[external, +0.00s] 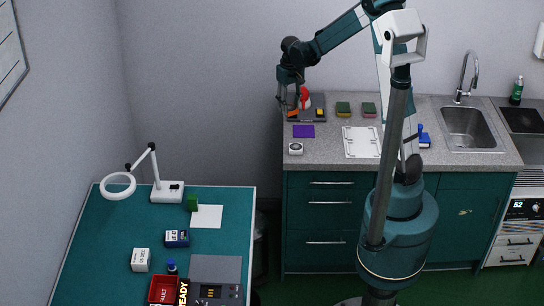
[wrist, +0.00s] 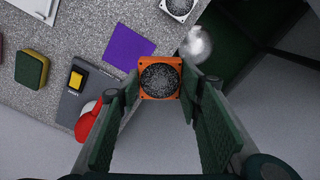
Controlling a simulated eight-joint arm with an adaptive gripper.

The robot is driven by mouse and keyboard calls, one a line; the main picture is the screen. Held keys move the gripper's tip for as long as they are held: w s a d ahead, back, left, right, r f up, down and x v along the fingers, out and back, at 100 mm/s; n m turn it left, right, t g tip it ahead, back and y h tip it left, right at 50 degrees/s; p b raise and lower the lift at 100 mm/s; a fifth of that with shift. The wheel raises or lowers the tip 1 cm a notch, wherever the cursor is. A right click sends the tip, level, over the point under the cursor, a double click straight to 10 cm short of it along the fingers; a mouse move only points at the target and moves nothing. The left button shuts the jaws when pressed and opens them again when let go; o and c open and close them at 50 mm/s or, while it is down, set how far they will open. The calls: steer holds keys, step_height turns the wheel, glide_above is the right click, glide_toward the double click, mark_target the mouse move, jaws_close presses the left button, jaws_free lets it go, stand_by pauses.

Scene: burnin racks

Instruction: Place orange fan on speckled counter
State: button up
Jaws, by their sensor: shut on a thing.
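The orange fan (wrist: 161,78) has a square orange frame and a dark speckled middle. My gripper (wrist: 155,92) is shut on it, with one finger at each side, in the wrist view. In the external view my gripper (external: 292,104) is over the left end of the speckled counter (external: 325,160), and only a bit of orange shows by its fingers. The counter also fills the upper left of the wrist view. I cannot tell whether the fan touches the counter.
A grey device (external: 318,100) with a yellow switch and a red part lies close beside my gripper. A purple pad (external: 303,131), a white fan (external: 296,148), sponges (external: 343,109) and a white tray (external: 361,142) are on the counter. The counter's left edge is near.

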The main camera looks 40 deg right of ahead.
steer(key=s+d+m+p, duration=0.2)
steer(key=s+d+p, duration=0.15)
steer(key=d, duration=0.35)
glide_above(304, 133)
step_height(304, 133, down, 5)
steer(key=shift+w+d+r+b, duration=0.1)
steer(key=shift+d+b, duration=0.05)
steer(key=shift+b, duration=0.2)
steer(key=shift+f+b, duration=1.25)
steer(key=shift+f, duration=2.2)
steer(key=shift+f+b, duration=0.45)
steer(key=o, duration=1)
steer(key=shift+r, duration=0.2)
